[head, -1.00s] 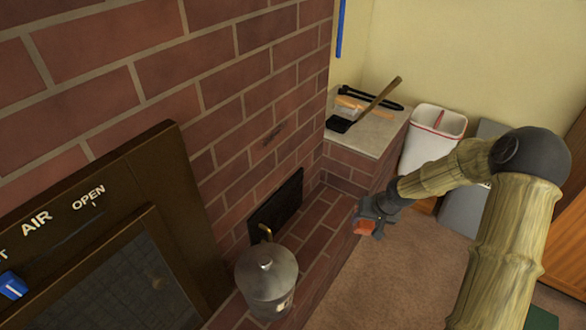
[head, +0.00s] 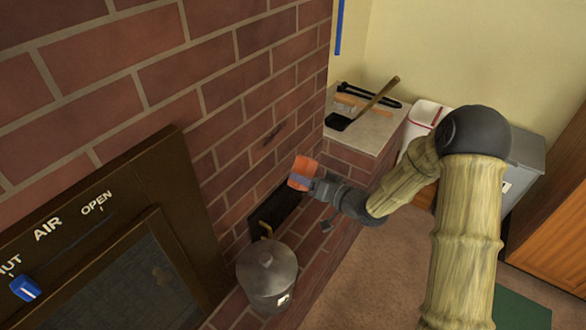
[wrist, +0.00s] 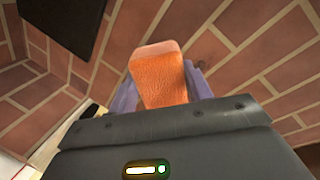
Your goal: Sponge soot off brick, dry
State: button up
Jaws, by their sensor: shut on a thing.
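My gripper (head: 311,181) is shut on an orange sponge (head: 302,172), which it holds out in front of the brick wall (head: 225,75). In the wrist view the sponge (wrist: 162,80) stands between the two purplish fingers, with brick behind it. A dark soot smudge (head: 275,134) marks the wall, up and to the left of the sponge in the head view. I cannot tell whether the sponge touches the wall.
A lidded metal bucket (head: 267,276) stands on the brick hearth near a dark panel (head: 275,211) in the wall. A stone-topped ledge (head: 372,132) holds a small shovel (head: 340,122), black tongs and a tan brush. A white bin (head: 425,115) stands behind it.

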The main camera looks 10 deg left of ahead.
jog(key=s+a+r+n+g+y, duration=0.1)
jog(key=s+a+r+y, duration=0.2)
jog(key=r, duration=0.3)
jog(key=shift+s+a+n, duration=0.2)
jog(key=shift+s+n, duration=0.1)
jog(key=shift+s, duration=0.25)
jog(key=x, duration=0.6)
jog(key=shift+w, duration=0.15)
jog(key=shift+a, duration=0.1)
jog(key=shift+x, duration=0.9)
dwell(0.4)
